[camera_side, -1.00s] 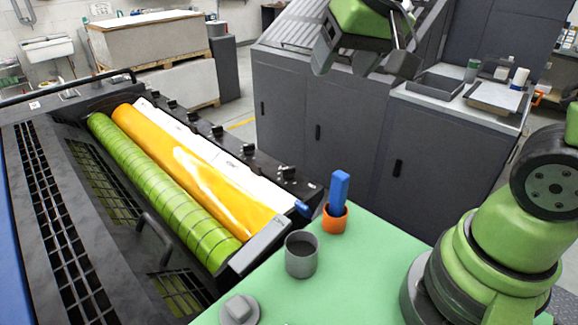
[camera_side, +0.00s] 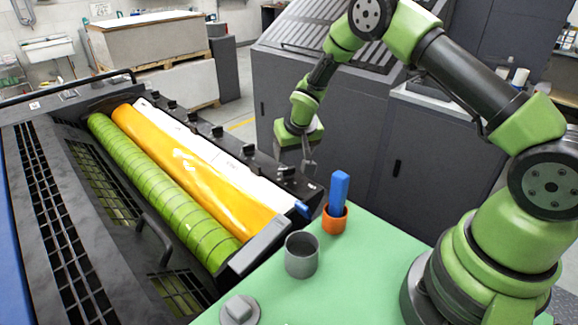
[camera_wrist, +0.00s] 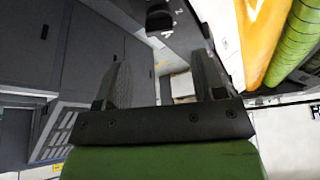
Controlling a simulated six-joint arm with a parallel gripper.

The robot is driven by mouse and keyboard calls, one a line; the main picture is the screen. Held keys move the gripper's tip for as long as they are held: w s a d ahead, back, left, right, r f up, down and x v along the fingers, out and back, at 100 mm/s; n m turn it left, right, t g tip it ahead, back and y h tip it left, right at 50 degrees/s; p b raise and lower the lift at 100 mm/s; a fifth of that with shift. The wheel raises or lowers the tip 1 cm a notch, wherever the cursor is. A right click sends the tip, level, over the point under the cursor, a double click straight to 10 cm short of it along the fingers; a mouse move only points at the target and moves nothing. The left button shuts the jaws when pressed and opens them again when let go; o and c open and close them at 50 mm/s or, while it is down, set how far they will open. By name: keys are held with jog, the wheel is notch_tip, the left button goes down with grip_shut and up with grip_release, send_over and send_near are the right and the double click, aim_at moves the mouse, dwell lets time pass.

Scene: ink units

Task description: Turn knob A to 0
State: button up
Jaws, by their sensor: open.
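A row of black knobs runs along the dark rail beside the white strip and orange roller. The nearest knob (camera_side: 285,173) is at the near end of the rail; the letters are too small to read, so I cannot tell which is knob A. My gripper (camera_side: 303,166) hangs by this end knob, apart from it as far as I can tell, with its fingers pointing down. In the wrist view a black knob (camera_wrist: 158,18) with white scale marks shows beyond the fingertips. My gripper (camera_wrist: 163,65) is open, with nothing between its fingers.
The green table (camera_side: 350,275) carries a grey cup (camera_side: 301,262), an orange cup (camera_side: 334,222) holding a blue block (camera_side: 339,190), and a grey knob-like piece (camera_side: 239,310). An orange roller (camera_side: 200,172) and a green roller (camera_side: 160,190) lie left of the rail. Grey cabinets stand behind.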

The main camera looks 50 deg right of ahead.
aim_at(288, 168)
jog(key=x, duration=0.7)
jog(key=shift+c, duration=0.5)
jog(key=c, duration=0.8)
